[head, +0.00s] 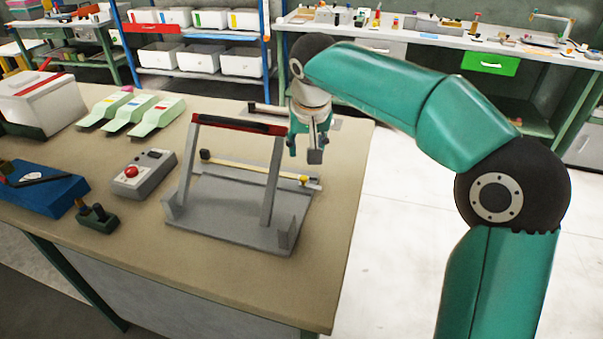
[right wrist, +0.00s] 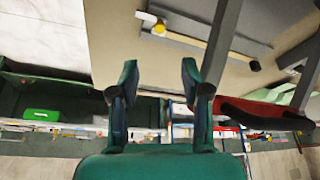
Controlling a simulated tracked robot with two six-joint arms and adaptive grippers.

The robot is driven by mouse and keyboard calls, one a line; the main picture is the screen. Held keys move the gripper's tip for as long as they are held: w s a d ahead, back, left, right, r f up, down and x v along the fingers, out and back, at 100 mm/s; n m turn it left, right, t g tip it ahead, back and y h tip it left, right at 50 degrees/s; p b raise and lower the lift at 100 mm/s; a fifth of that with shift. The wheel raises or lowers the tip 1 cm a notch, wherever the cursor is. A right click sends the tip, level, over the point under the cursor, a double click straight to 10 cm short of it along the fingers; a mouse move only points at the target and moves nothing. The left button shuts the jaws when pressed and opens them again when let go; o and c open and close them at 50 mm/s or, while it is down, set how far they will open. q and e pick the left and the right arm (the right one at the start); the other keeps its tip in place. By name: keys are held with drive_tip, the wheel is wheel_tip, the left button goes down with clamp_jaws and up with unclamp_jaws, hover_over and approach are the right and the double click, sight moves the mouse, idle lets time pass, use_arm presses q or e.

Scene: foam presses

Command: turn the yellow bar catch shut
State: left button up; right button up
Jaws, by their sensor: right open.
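The press (head: 225,210) is a grey base with an upright frame and a red-topped crossbar (head: 228,124). A thin yellow bar (head: 238,166) lies along the back of the base, with a dark knob (head: 205,155) at its left end and a yellow knob (head: 304,180) at its right end. In the right wrist view, the yellow knob (right wrist: 159,28) and the dark knob (right wrist: 255,66) also show. My right gripper (head: 305,148) is open and empty, above and behind the bar's right end, apart from it; its fingers (right wrist: 158,78) show in the wrist view. My left gripper is out of view.
A grey control box (head: 144,174) with a red button stands left of the press. The table's right edge is close to the press.

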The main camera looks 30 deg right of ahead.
sight(304, 177)
drive_tip(key=x, duration=1.3)
drive_tip(key=shift+w+f, duration=0.1)
clamp_jaws()
drive_tip(key=shift+d, duration=0.25)
drive_tip(key=shift+a, duration=0.1)
